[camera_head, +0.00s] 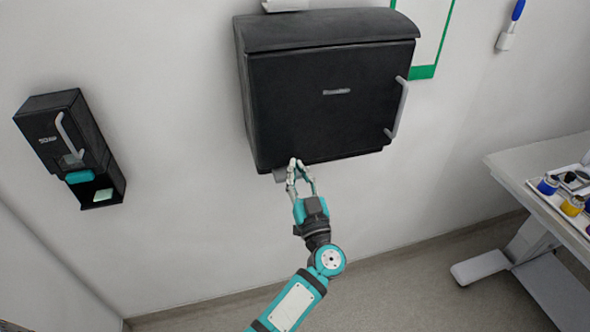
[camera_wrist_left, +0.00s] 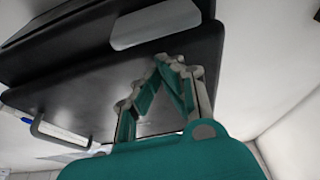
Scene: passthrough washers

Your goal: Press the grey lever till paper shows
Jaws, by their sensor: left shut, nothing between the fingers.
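A black paper dispenser (camera_head: 325,110) hangs on the wall, with a pale handle on its right side. A grey lever (camera_head: 279,175) sticks out at its lower left edge; it is partly hidden beside my fingers. In the left wrist view the lever is a flat grey paddle (camera_wrist_left: 156,24) close to my fingertips. My left gripper (camera_head: 297,163) is shut and empty at the dispenser's bottom edge, just right of the lever. Its fingertips meet in the left wrist view (camera_wrist_left: 168,60). I cannot tell whether they touch the lever. My right gripper is not in view.
A black soap dispenser (camera_head: 68,145) with a teal part hangs on the wall at the left. A white table (camera_head: 515,168) with small coloured jars stands at the right. A green-framed sheet (camera_head: 424,72) is behind the dispenser. The wall below the dispenser is clear.

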